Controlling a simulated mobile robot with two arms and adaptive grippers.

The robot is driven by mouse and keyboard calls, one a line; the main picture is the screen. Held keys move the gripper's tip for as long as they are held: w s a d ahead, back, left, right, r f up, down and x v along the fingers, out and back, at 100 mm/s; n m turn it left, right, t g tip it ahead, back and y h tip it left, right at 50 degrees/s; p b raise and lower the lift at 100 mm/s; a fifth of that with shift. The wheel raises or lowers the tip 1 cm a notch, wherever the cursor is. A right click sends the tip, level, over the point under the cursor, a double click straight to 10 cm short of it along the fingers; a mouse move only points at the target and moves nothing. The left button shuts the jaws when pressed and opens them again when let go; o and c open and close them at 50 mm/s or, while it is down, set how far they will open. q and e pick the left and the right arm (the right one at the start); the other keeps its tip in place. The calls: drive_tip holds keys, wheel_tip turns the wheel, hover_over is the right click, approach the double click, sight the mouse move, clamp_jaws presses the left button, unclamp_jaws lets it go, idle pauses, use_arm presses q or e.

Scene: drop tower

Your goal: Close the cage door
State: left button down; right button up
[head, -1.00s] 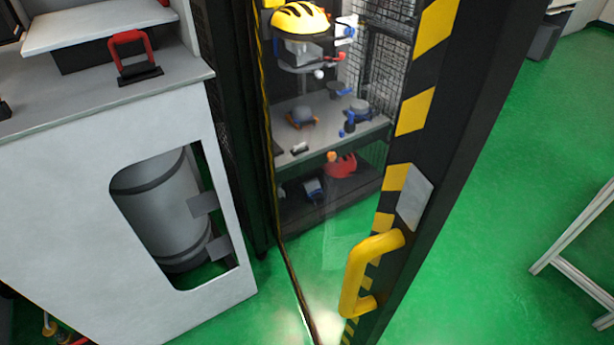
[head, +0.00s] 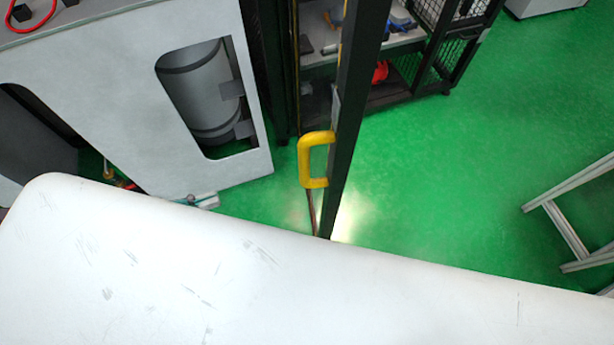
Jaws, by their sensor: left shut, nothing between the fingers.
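The cage door (head: 352,110) shows almost edge-on as a tall dark panel in the middle of the head view. It stands open, swung out from the cage over the green floor. Its yellow handle (head: 305,160) is on the left face of the door's edge. My right gripper is not in view.
A white cabinet (head: 135,100) with a grey cylinder (head: 203,95) in its opening stands left of the door. Dark shelving (head: 440,65) is behind the door. A pale metal frame (head: 565,225) stands at the right. Green floor (head: 450,180) is free between the door and that frame.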

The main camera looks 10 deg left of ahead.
use_arm(q)
drive_tip(key=w+d+r, duration=0.1)
drive_tip(key=w+d, duration=0.2)
drive_tip(key=d, duration=0.4)
drive_tip(key=w+d+r+h+p, duration=0.1)
drive_tip(key=w+d+r, duration=0.1)
drive_tip(key=d, duration=0.5)
drive_tip(key=shift+w+m+g, duration=0.3)
drive_tip(key=shift+w+g, duration=0.1)
drive_tip(key=shift+w, duration=0.3)
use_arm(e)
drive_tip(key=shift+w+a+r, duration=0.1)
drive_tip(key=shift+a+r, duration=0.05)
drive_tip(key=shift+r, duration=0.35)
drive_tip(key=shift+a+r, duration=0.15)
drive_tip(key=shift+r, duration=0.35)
